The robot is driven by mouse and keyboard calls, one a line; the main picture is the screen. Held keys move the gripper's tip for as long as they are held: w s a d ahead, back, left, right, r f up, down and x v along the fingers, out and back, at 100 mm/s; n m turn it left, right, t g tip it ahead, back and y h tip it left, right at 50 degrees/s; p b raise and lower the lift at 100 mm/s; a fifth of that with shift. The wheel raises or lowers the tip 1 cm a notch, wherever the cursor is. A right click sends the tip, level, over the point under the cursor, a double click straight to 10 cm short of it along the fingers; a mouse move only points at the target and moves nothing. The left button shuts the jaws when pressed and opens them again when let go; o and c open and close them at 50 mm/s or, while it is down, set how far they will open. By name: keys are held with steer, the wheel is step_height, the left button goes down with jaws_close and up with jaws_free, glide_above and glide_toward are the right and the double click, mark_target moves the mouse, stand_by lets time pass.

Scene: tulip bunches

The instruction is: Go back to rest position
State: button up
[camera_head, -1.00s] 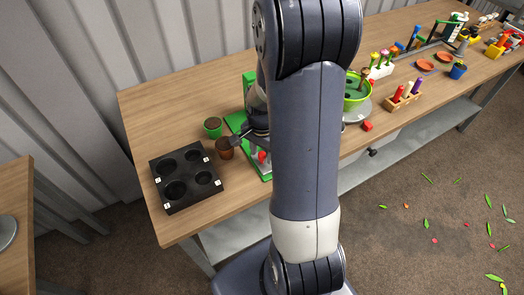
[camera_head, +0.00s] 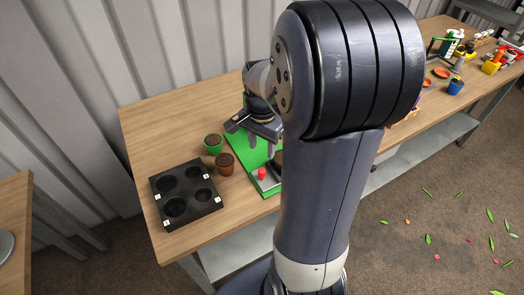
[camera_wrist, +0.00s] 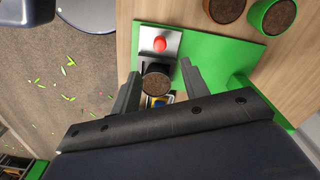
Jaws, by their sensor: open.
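My gripper (camera_head: 261,143) is open and empty above the green board (camera_head: 243,146) on the wooden table. In the wrist view, my two fingers (camera_wrist: 160,76) are spread apart, and a soil-filled pot (camera_wrist: 157,86) shows between and beyond them, not gripped. A brown pot (camera_head: 225,163) stands on the table left of the board, with a green pot (camera_head: 213,143) behind it. Both show at the top right of the wrist view as the brown pot (camera_wrist: 226,9) and the green pot (camera_wrist: 274,16). My arm hides much of the table's middle.
A black tray (camera_head: 187,191) with several round holes lies near the table's left end. A red button (camera_head: 262,173) sits on a metal plate at the board's front. A blue pot (camera_head: 456,86) and other items stand at the far right. Leaf scraps lie on the floor.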

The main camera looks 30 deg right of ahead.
stand_by(0.3)
steer(key=f, duration=1)
steer(key=shift+w+f, duration=0.35)
steer(key=shift+w, duration=0.4)
